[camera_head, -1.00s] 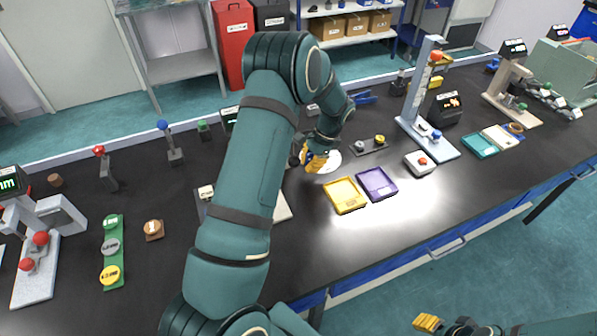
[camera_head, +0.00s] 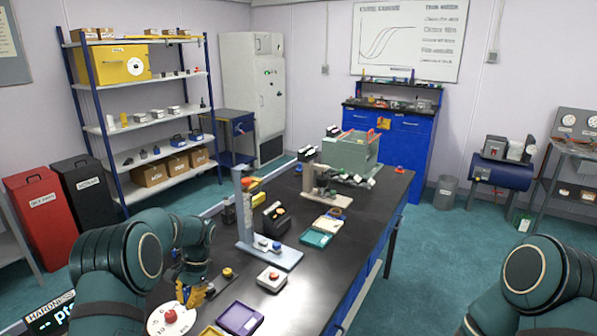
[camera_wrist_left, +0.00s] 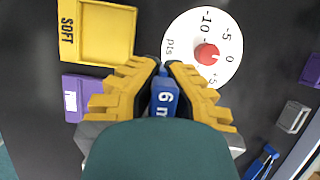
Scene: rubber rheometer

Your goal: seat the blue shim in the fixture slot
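In the left wrist view the blue shim (camera_wrist_left: 165,98), marked with a 6, sits between the yellow fingers of my left gripper (camera_wrist_left: 163,72), which look closed on it. In the head view my left gripper (camera_head: 192,294) is low over the black bench beside a white dial disc (camera_head: 160,325) with a red knob; the shim cannot be made out there. I cannot pick out the fixture slot in either view.
A purple tray (camera_head: 240,319) and, in the wrist view, a yellow tray (camera_wrist_left: 105,32) marked SOFT lie near the disc. A box with a red button (camera_head: 271,279) and a grey stand (camera_head: 246,225) stand farther along the bench (camera_head: 345,262). Shelves (camera_head: 150,130) are behind.

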